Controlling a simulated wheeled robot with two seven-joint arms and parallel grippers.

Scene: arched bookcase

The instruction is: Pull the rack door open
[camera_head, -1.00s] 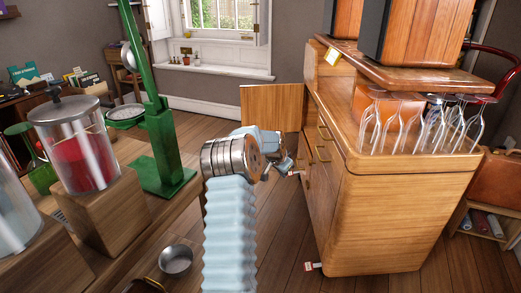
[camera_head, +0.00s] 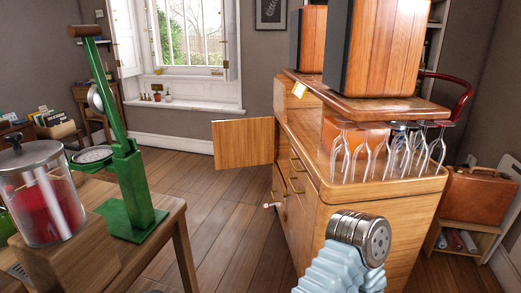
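A wooden cabinet (camera_head: 310,212) stands right of centre, its drawer side facing left. A flat wooden door panel (camera_head: 243,143) sticks out to the left from the cabinet's far end, standing open. Its hinge side meets the cabinet edge. Brass handles (camera_head: 295,165) show on the drawer fronts. One of my arms, with a pale blue ribbed sleeve and a metal joint, rises from the bottom right in front of the cabinet. No gripper fingers show on it, and neither gripper is in view. I see nothing touching the door.
Stemmed glasses (camera_head: 397,150) and wooden boxes (camera_head: 372,50) stand on the cabinet. At left, a table (camera_head: 178,212) holds a green stand (camera_head: 130,195) and a red-filled jar (camera_head: 42,195). A wooden floor (camera_head: 215,200) lies clear between table and cabinet. A brown suitcase (camera_head: 475,200) is at right.

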